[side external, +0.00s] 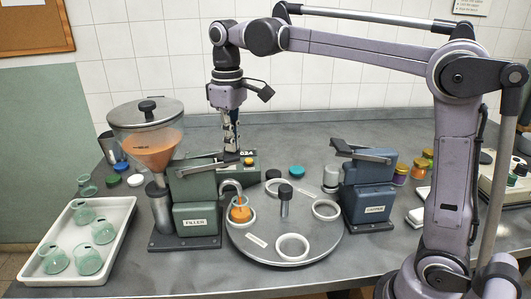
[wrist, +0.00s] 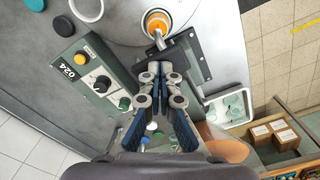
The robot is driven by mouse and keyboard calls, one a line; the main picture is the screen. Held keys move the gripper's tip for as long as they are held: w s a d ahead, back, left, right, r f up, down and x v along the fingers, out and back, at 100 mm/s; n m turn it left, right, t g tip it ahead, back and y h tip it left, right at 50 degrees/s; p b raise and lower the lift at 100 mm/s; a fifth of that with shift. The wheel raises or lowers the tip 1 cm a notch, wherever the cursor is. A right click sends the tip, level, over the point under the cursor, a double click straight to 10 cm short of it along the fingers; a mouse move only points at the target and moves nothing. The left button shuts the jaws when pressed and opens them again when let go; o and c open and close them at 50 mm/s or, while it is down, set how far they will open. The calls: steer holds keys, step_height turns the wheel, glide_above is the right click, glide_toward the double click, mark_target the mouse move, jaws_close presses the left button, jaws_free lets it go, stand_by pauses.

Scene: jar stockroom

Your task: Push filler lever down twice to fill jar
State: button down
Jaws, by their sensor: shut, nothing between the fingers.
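The green filler (side external: 197,205) stands left of centre, with an orange-filled hopper (side external: 150,150) beside its top. Its grey lever (side external: 205,163) slopes slightly upward to the right. A jar (side external: 240,213) sits under the spout on the round turntable (side external: 305,225); orange material shows in it. The jar also shows at the top of the wrist view (wrist: 157,22). My gripper (side external: 231,148) points down, fingers closed and empty, at the lever's outer end. I cannot tell whether it touches the lever. In the wrist view my gripper (wrist: 155,78) covers part of the filler.
A box marked 024 (wrist: 92,75), with a yellow button and dials, stands close behind the filler. The blue capper (side external: 368,190) stands right of the turntable. A white tray (side external: 112,255) of several green glass jars lies at left. Coloured lids (side external: 136,180) lie near the hopper.

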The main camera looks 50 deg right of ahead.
mark_target(235, 156)
steer(key=shift+s+d+f, duration=0.1)
steer(key=shift+f, duration=1.05)
steer(key=shift+s+d+f, duration=0.1)
steer(key=shift+f, duration=1.05)
steer(key=shift+r, duration=3.35)
steer(key=shift+r, duration=2.5)
